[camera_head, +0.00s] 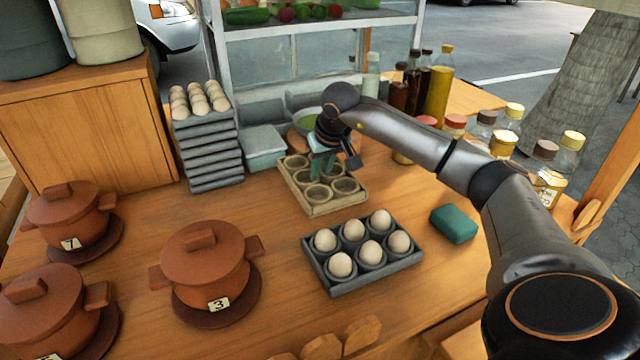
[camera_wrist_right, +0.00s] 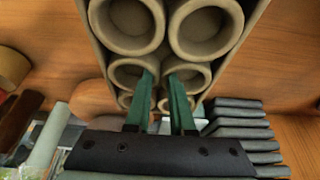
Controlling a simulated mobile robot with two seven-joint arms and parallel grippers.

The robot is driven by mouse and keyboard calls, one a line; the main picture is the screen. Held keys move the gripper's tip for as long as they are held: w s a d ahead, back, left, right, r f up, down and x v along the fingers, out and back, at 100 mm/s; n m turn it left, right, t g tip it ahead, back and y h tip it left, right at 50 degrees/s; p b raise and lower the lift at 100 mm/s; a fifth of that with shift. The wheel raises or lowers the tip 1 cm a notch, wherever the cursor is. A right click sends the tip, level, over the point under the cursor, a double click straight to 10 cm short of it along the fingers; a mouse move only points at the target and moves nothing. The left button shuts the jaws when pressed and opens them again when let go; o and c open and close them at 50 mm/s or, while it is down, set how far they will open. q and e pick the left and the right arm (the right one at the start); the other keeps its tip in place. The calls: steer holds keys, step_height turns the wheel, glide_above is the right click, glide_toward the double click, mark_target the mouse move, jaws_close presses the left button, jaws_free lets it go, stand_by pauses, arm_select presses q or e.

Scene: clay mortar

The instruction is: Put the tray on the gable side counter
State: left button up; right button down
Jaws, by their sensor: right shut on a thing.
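A beige tray (camera_head: 338,205) with several empty round cups stands at the middle of the wooden counter (camera_head: 275,300). My right gripper (camera_head: 318,165) reaches down to it from above, and its green fingers are shut on it. In the right wrist view the fingertips (camera_wrist_right: 161,78) sit between the cups of the beige tray (camera_wrist_right: 250,35). I cannot tell whether the tray touches the counter or is slightly raised. A grey tray (camera_head: 380,268) with several eggs lies in front of it. My left gripper is out of view.
A stack of grey trays (camera_head: 212,160) with eggs on top stands at the left. Lidded clay pots (camera_head: 205,265) fill the front left. A teal block (camera_head: 454,223) lies right of the egg tray. Bottles and jars (camera_head: 437,95) line the back right, and a glass case (camera_head: 300,50) stands behind.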

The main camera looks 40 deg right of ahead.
mark_target(320, 182)
steer(key=shift+w+d+f, duration=0.2)
steer(key=shift+w+f, duration=0.05)
steer(key=shift+f, duration=0.15)
steer(key=shift+w+d+f, duration=0.15)
steer(key=shift+w+f, duration=0.05)
steer(key=shift+f, duration=1.65)
steer(key=shift+f, duration=0.2)
steer(key=c, duration=0.8)
jaws_free()
steer(key=shift+o, duration=0.2)
steer(key=shift+r, duration=0.1)
steer(key=shift+r, duration=0.2)
steer(key=p+v, duration=0.1)
steer(key=v, duration=1.1)
